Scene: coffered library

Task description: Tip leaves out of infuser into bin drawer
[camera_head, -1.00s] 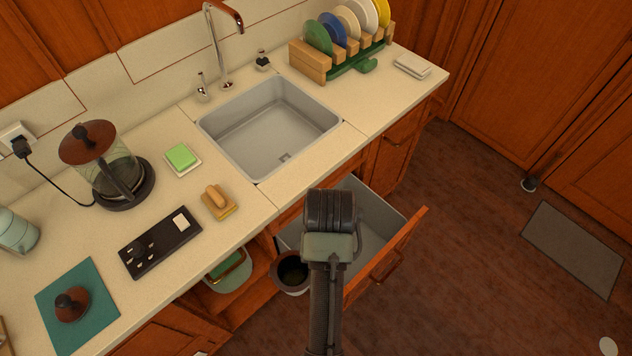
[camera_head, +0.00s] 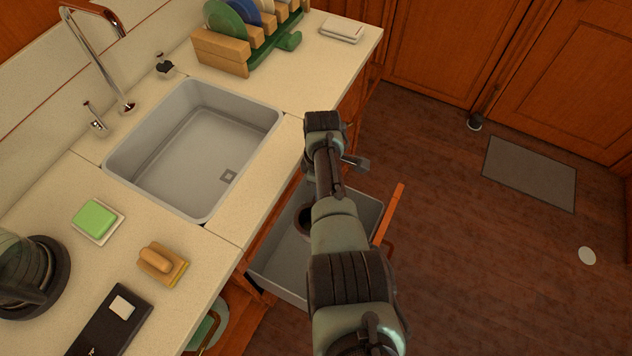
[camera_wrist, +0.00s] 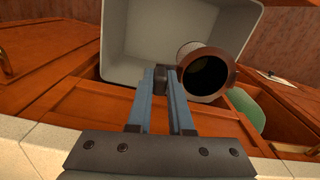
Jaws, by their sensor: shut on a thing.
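My gripper (camera_wrist: 161,72) is shut on a dark tab, apparently the infuser's handle; my arm hides the fingers in the head view. The infuser (camera_wrist: 232,76) has a copper-brown rim and a pale body. Its round mouth faces the wrist camera, and its inside is too dark to tell whether leaves are in it. In the head view, part of the infuser (camera_head: 302,221) shows left of my arm, over the drawer's opening. The bin drawer (camera_head: 274,268) is pulled out below the counter; its pale grey inside also shows in the wrist view (camera_wrist: 130,42).
The sink (camera_head: 195,150) is set in the counter, left of the drawer. A yellow-and-tan brush (camera_head: 160,262) and green sponge (camera_head: 96,219) lie nearby. A pale green container (camera_head: 203,330) stands in the lower opening.

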